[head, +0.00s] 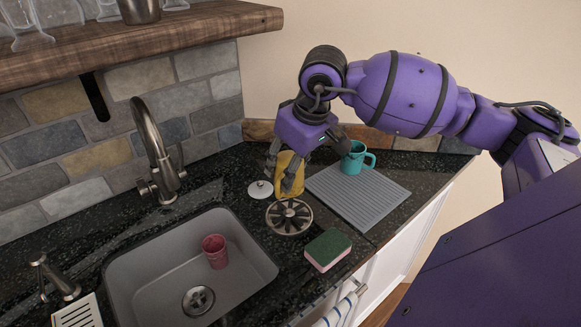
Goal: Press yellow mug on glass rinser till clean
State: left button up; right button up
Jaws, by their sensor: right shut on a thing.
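The yellow mug (283,185) is held above the dark countertop, just behind the glass rinser. My right gripper (287,172) comes down from above and is shut on the mug; its fingers cover part of it. The glass rinser (289,216) is a round metal ring with spokes, set in the counter to the right of the sink. The mug's lower edge is close to the rinser's far rim; I cannot tell whether they touch. The mug's opening is hidden. My left gripper is not in view.
A teal mug (355,160) stands on a grey ribbed mat (368,197). A sponge (328,249) lies right of the rinser, and a white lid-like disc (260,190) left of it. The sink (150,254) holds a red cup (215,252); a tall faucet (154,150) stands behind.

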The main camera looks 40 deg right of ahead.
notch_tip(320, 180, down, 7)
jog(key=shift+f+b, duration=0.1)
jog(key=shift+b, duration=1)
jog(key=shift+f+b, duration=0.45)
jog(key=shift+f, duration=0.1)
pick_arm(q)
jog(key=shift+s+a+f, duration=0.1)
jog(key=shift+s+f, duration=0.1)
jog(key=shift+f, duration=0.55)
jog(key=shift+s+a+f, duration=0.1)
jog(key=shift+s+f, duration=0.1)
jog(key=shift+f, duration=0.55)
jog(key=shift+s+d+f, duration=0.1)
